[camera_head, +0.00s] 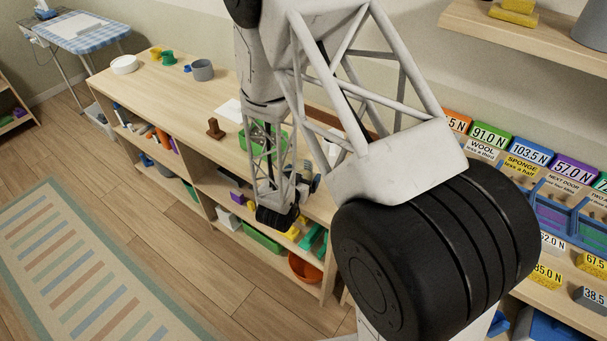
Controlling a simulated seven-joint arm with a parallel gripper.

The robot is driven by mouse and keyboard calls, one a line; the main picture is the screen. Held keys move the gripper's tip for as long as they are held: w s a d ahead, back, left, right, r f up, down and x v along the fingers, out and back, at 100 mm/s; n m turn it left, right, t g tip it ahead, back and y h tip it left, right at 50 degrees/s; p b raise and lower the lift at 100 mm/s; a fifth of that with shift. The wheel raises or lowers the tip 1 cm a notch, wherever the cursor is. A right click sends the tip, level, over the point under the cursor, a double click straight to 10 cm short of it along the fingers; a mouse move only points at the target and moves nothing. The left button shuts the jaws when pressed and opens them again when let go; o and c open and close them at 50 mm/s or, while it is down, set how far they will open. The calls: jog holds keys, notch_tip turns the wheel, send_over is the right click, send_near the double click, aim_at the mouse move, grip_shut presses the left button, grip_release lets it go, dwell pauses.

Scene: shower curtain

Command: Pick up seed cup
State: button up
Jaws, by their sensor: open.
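I cannot tell for certain which thing is the seed cup. A grey cup (202,70) stands upright on the light wooden shelf top, with a small green cup (168,58) and a small yellow cup (155,53) to its left. My gripper (306,183) is small and partly hidden at the end of my arm, by the front edge of the shelf top. It is open, well to the right of these cups and nearer the camera. No cup shows between its fingers, though my arm covers part of the area.
A white bowl (124,64) stands at the shelf top's far left. A brown wooden block (214,128) and a green tray (262,137) are nearer my arm. Labelled blocks (490,134) fill the right side. The floor beside the striped rug (75,265) is clear.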

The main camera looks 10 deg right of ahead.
jog(key=c, duration=1.6)
jog(key=shift+r, duration=0.2)
jog(key=shift+r, duration=0.45)
jog(key=shift+s+a+r, duration=0.15)
jog(key=f+v, duration=0.1)
jog(key=v, duration=0.4)
jog(key=f+v, duration=0.1)
jog(key=v, duration=1.1)
jog(key=shift+s+a+f, duration=0.2)
jog(key=shift+s+f, duration=0.15)
jog(key=shift+f, duration=0.05)
jog(key=shift+w, duration=0.1)
